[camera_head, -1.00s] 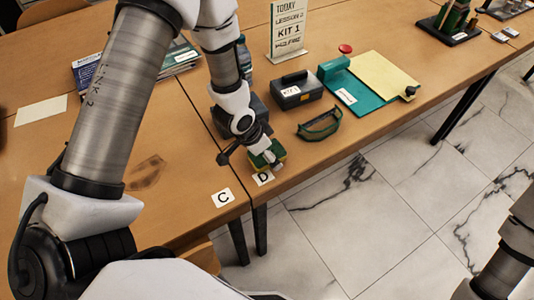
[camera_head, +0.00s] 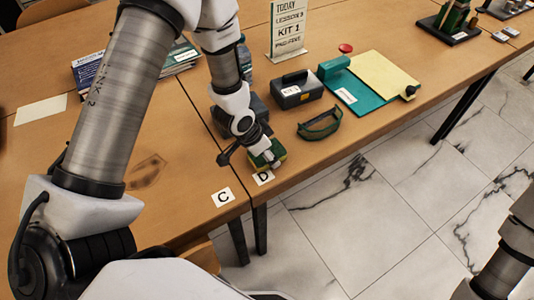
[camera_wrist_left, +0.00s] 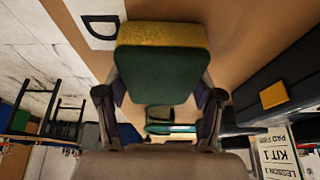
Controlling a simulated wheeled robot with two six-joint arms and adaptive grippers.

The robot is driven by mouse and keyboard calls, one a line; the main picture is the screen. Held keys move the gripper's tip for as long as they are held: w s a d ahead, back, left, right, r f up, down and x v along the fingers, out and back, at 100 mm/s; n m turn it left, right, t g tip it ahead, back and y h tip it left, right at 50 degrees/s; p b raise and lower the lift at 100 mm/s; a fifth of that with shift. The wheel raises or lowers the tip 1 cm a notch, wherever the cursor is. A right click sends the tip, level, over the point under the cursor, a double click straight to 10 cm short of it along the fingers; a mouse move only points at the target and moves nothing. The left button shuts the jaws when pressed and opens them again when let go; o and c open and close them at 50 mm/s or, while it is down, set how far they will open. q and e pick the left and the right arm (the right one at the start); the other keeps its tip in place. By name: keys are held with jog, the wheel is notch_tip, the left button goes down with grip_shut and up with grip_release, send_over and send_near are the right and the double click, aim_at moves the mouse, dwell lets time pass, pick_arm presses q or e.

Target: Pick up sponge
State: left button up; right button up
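The sponge (camera_head: 280,152), yellow with a dark green side, is at the near edge of the table by the D card (camera_head: 264,177). In the left wrist view the sponge (camera_wrist_left: 162,65) fills the space between the fingers, its green face toward the camera and its yellow side at the top. My left gripper (camera_head: 267,160) has its fingers against both sides of the sponge and looks shut on it. Any gap between sponge and table is too small to tell. My right gripper is not in view; only part of that arm shows at bottom right.
A C card (camera_head: 222,197) lies left of the D card. A kit sign (camera_head: 291,30) is behind. The table's near edge is close.

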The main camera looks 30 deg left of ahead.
aim_at(271, 149)
pick_arm(q)
jog(key=shift+c, duration=0.3)
jog(key=shift+r, duration=0.6)
notch_tip(271, 149, up, 2)
jog(key=shift+w+r, duration=0.1)
jog(key=shift+r, duration=0.05)
jog(key=s+d, duration=0.1)
jog(key=s, duration=0.1)
jog(key=s+d+b, duration=0.1)
jog(key=s, duration=0.1)
jog(key=s+d+r, duration=0.1)
jog(key=s, duration=0.1)
jog(key=shift+s, duration=0.25)
jog(key=s+r+p, duration=0.1)
jog(key=p, duration=0.1)
jog(key=s+d+p, duration=0.1)
jog(key=p, duration=0.1)
jog(key=shift+s+d+r, duration=0.15)
jog(key=shift+r, duration=0.2)
jog(key=s+d+p, duration=0.2)
jog(key=s+p, duration=0.3)
jog(key=p, duration=0.3)
jog(key=shift+s+d+f, duration=0.3)
jog(key=shift+s+f, duration=0.05)
jog(key=shift+s, duration=0.05)
